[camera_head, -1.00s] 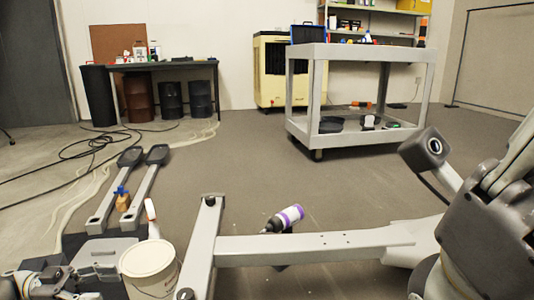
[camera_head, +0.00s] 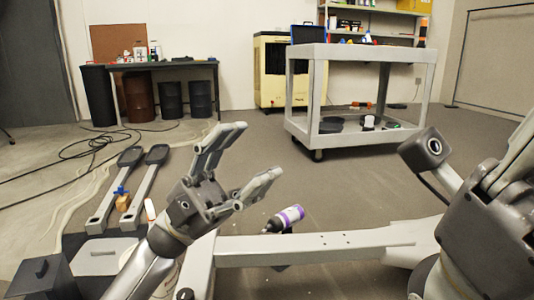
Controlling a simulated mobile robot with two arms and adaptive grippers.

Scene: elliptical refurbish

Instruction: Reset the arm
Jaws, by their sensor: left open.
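My left gripper (camera_head: 257,152) is in the lower middle-left of the head view, its arm coming up from the bottom edge. Its two grey fingers are spread wide with nothing between them. The gripper and forearm hide most of a pale bucket and part of the frame's upright.
A grey cart (camera_head: 360,144) stands on the floor at the back right. A dark table (camera_head: 170,66) with drums below is at the back left. Two grey bars (camera_head: 110,203) lie at the left, beside cables. The middle floor is clear.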

